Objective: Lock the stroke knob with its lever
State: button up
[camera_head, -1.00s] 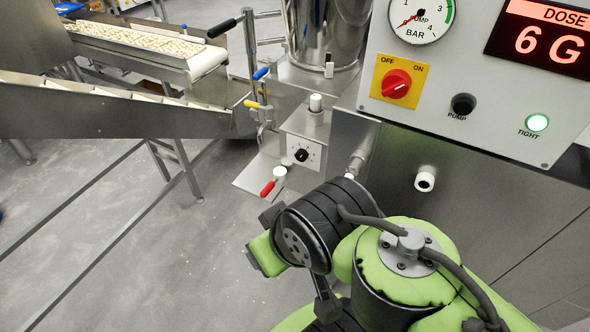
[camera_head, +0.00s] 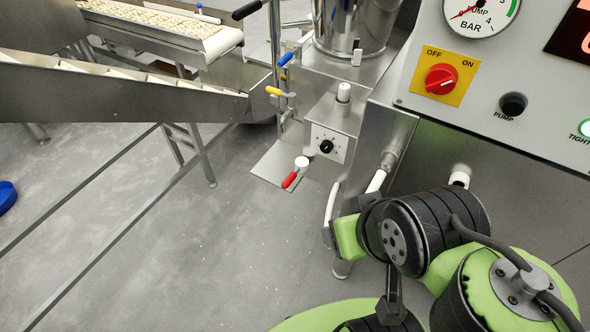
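The black stroke knob (camera_head: 326,146) sits on a white dial plate on the front of a small metal housing, in the middle of the head view. A red-handled lever (camera_head: 290,180) with a white pivot cap is below it and to the left. Its red grip points down and left, away from the knob. Whether the lever bears on the knob cannot be told. My green and black arm is at the lower right, below and right of the knob, apart from it and the lever. No gripper fingers can be made out.
A yellow-handled lever (camera_head: 274,91) and a blue-handled lever (camera_head: 285,59) are left of the housing. The control panel (camera_head: 480,110) has a red switch (camera_head: 441,79). A white hose (camera_head: 330,203) hangs below the housing. A conveyor (camera_head: 150,100) is at the left. The floor in front is clear.

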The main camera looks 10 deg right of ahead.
aim_at(301, 163)
jog(key=i+j+u, duration=0.1)
jog(key=u, duration=0.35)
jog(key=i+j+u, duration=0.1)
jog(key=u, duration=0.35)
jog(key=i+j+u, duration=0.1)
jog(key=u, duration=0.35)
jog(key=i+u, duration=0.2)
jog(key=u, duration=0.25)
